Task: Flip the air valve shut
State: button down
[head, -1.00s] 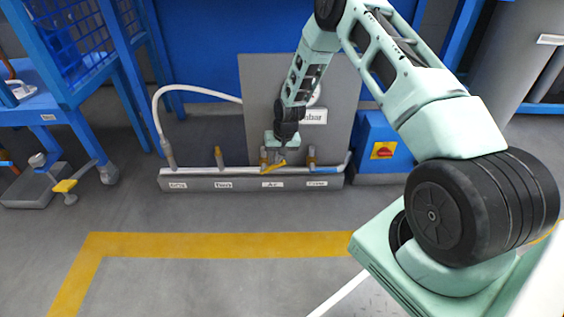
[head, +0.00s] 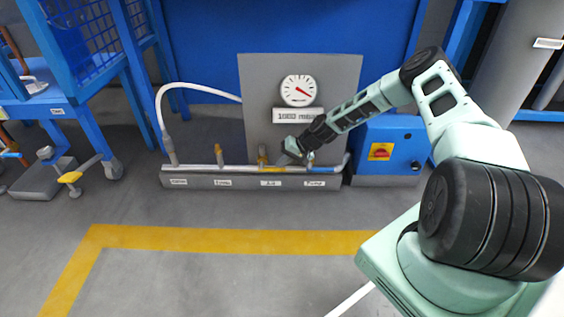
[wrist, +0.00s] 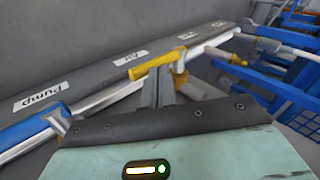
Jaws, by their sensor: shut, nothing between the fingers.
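The air valve (head: 263,155) stands on the pipe manifold above the label "Air". In the wrist view its yellow lever (wrist: 150,66) reaches from the brass stem toward the label side, at an angle to the pipe. In the head view the lever is small and partly hidden by my gripper (head: 285,156). My gripper comes in low from the right, tilted, between the air valve and the pump valve. In the wrist view my gripper (wrist: 161,82) is shut and empty, its fingers right beside the lever and stem. I cannot tell whether they touch.
The manifold base (head: 205,184) carries neighbouring valves, one (head: 219,155) to the left. A white hose (head: 160,105) rises at its left end. A grey panel with a gauge (head: 298,90) stands behind. A blue box with a red switch (head: 381,151) is at right. The floor in front is clear.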

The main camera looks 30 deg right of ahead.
jog(key=shift+s+d+f, duration=0.15)
jog(key=shift+d+f, duration=0.05)
jog(key=shift+f, duration=0.25)
jog(key=shift+s+d+f, duration=0.15)
jog(key=shift+f, duration=0.45)
jog(key=shift+s+d, duration=0.1)
jog(key=p+v, duration=0.7)
jog(key=v, duration=1)
jog(key=shift+r+p, duration=0.4)
jog(key=shift+r, duration=0.3)
